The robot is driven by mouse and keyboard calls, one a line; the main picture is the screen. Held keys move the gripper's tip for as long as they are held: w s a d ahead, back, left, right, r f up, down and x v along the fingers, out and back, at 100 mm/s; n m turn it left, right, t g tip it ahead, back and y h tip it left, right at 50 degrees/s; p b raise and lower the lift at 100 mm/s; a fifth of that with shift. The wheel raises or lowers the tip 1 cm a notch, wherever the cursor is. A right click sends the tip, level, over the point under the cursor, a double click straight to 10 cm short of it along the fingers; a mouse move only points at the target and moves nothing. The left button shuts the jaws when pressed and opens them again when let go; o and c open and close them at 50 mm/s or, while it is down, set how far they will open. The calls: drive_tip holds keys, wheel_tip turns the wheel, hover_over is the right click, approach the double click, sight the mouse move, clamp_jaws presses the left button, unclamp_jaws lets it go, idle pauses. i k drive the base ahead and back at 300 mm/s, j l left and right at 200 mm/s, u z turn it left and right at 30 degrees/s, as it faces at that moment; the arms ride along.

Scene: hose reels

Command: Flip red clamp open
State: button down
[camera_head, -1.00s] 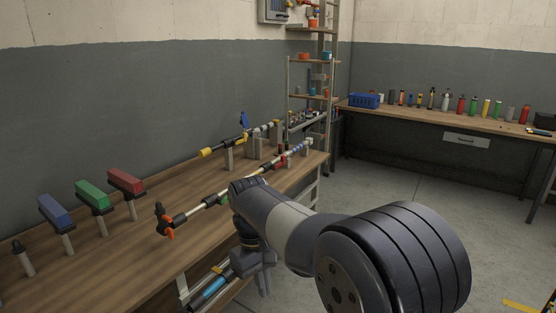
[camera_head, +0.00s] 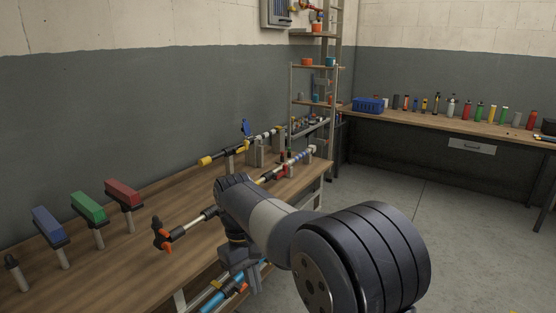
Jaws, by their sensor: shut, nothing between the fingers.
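The red clamp (camera_head: 123,191) looks like a red block lying flat along a dark base on a short post, on the left workbench. It is the rightmost of three alike, beside the green clamp (camera_head: 88,206) and the blue clamp (camera_head: 48,223). My arm crosses the lower middle of the view, its upper part over the bench's front edge. My gripper (camera_head: 254,281) hangs low in front of that edge, to the right of the red clamp and well apart from it. It is small and partly hidden by my arm, and appears shut and empty.
A jointed rod with a black and orange end (camera_head: 162,236) runs along the wooden bench (camera_head: 110,268) between my arm and the clamps. A second rod with a yellow end (camera_head: 206,161) is behind it. Shelves (camera_head: 314,101) stand beyond. Floor on the right is clear.

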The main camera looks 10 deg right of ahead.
sight(284, 166)
drive_tip(key=i+l+u, duration=0.15)
drive_tip(key=i+l, duration=0.2)
drive_tip(key=i, duration=0.45)
drive_tip(key=i+l+u, duration=0.1)
drive_tip(key=i+l, duration=0.35)
drive_tip(key=i, duration=0.3)
drive_tip(key=i+l+u, duration=0.15)
drive_tip(key=i+l, duration=0.35)
drive_tip(key=i, duration=0.25)
drive_tip(key=i+l+u, duration=0.1)
drive_tip(key=i+l, duration=0.5)
drive_tip(key=i+j, duration=0.05)
drive_tip(key=i, duration=0.05)
